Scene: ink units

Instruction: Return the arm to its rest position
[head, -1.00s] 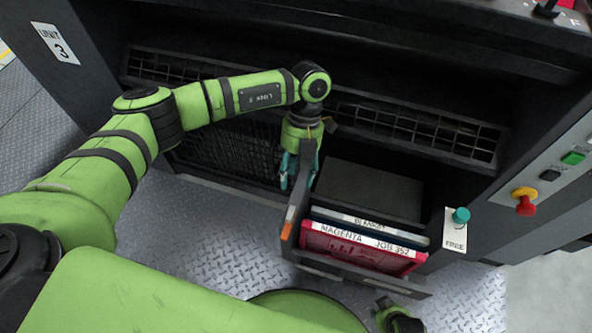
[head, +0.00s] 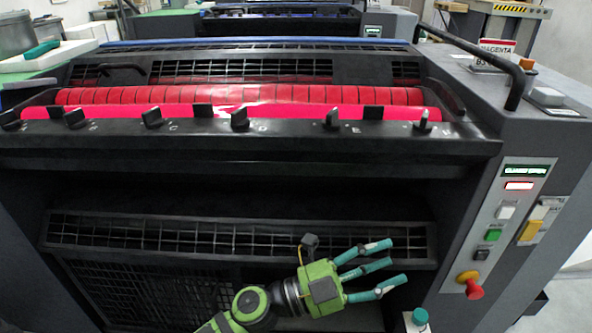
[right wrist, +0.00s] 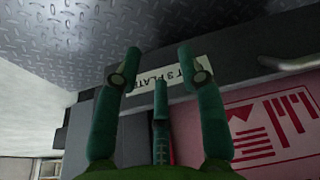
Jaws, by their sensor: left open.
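In the head view my left gripper (head: 385,268), green with teal fingers, is in front of the lower part of the black press. Its fingers point right and are spread with nothing between them. In the right wrist view my right gripper (right wrist: 158,75) has its teal fingers apart and empty. Beyond them are a dark edge with a white plate label (right wrist: 183,78) and a magenta plate (right wrist: 270,122) with printed marks. I cannot tell whether the fingers touch that edge. The right gripper is not in the head view.
The press (head: 200,170) fills the head view, with a magenta roller (head: 240,112) and a row of black keys on top. A control panel with a red stop knob (head: 470,284) is at the right. A teal knob (head: 420,317) is at the lower edge. Tread-plate floor (right wrist: 130,35) shows in the wrist view.

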